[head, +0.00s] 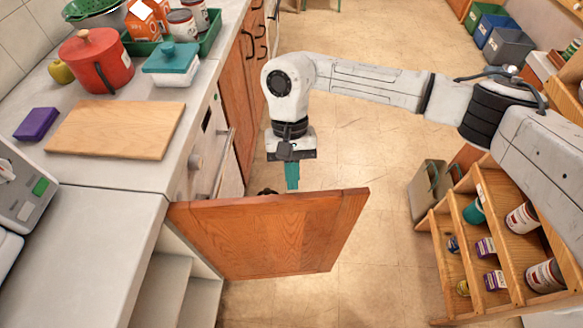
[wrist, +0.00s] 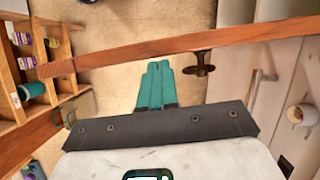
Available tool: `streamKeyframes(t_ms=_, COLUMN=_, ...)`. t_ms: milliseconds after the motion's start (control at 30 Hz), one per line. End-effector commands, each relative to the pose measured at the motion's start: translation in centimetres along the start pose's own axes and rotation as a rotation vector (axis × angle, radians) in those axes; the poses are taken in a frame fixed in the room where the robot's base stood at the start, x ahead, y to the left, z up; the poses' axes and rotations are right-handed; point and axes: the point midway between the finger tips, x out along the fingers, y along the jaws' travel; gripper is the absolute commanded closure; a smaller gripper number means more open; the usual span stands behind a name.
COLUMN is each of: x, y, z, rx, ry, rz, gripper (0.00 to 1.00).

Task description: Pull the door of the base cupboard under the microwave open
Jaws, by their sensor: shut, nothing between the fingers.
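The wooden cupboard door (head: 275,235) stands swung wide out from the counter front, roughly square to it. The base cupboard (head: 170,285) is open at the lower left, with pale inner shelves showing.
An open wooden shelf (head: 500,245) with cans and boxes stands at the right, with a grey bin (head: 428,190) beside it. An oven front (head: 215,150) is beyond the door. Tan floor (head: 350,140) is clear around my gripper and between the door and shelf.

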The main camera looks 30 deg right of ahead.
Motion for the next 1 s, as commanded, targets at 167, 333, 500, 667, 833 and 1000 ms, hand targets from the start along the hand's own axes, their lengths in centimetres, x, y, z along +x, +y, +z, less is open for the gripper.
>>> streamKeyframes(t_ms=167, x=0.0, y=0.0, z=0.0, rx=0.001, ry=0.000, rz=0.000, gripper=1.00)
streamKeyframes(t_ms=333, x=0.6, y=0.1, z=1.2, rx=0.041, ry=0.000, rz=-0.017, gripper=1.00)
streamKeyframes(t_ms=500, x=1.6, y=0.1, z=3.3, rx=0.117, ry=0.001, rz=-0.047, gripper=1.00)
streamKeyframes(t_ms=667, x=1.9, y=0.1, z=4.4, rx=0.159, ry=0.000, rz=-0.064, gripper=1.00)
streamKeyframes(t_ms=833, x=1.9, y=0.1, z=4.5, rx=0.165, ry=0.000, rz=-0.065, gripper=1.00)
streamKeyframes(t_ms=1000, x=1.9, y=0.1, z=4.5, rx=0.164, ry=0.000, rz=-0.065, gripper=1.00)
